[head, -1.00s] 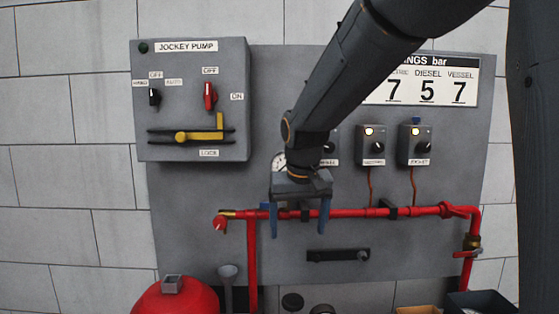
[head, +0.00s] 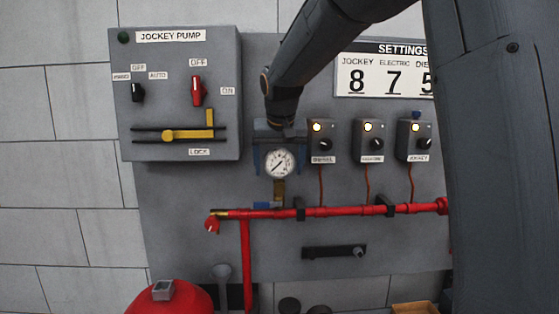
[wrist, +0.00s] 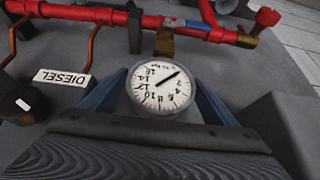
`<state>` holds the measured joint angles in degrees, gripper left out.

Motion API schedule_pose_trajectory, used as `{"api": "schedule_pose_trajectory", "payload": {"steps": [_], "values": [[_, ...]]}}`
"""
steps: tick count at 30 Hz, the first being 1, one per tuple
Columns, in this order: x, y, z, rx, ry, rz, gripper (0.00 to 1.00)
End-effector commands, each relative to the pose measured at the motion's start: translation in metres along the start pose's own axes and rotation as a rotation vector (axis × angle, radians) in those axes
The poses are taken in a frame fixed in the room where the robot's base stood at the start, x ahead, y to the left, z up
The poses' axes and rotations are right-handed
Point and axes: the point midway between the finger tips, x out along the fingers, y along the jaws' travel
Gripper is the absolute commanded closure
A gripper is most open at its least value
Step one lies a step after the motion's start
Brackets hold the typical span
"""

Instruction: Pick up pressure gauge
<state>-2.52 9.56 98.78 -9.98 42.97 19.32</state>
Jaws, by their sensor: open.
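The pressure gauge (head: 279,162) has a round white dial with a black needle. It stands upright on a brass fitting (head: 279,192) above the red pipe. My gripper (head: 280,160) is open, with one blue finger on each side of the gauge. Nothing is lifted.
The red pipe (head: 340,211) runs across the grey panel below the gauge. The jockey pump box (head: 180,100) is on the left. Several small switch boxes (head: 321,141) stand right of the gauge. A settings sign (head: 385,75) is above. A red tank (head: 170,300) is below.

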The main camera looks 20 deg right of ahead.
Motion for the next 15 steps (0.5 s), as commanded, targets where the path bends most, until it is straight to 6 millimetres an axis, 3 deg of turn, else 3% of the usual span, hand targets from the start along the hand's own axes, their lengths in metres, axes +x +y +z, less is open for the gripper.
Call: {"api": "schedule_pose_trajectory", "payload": {"steps": [4, 11, 15], "values": [[0.0121, 0.0003, 0.0004, 0.000, -0.001, 0.000, 0.19], [0.0138, 0.0003, 0.0005, 0.000, 0.001, 0.000, 0.19], [0.0137, 0.0003, 0.0006, 0.000, 0.000, 0.000, 0.41]]}}
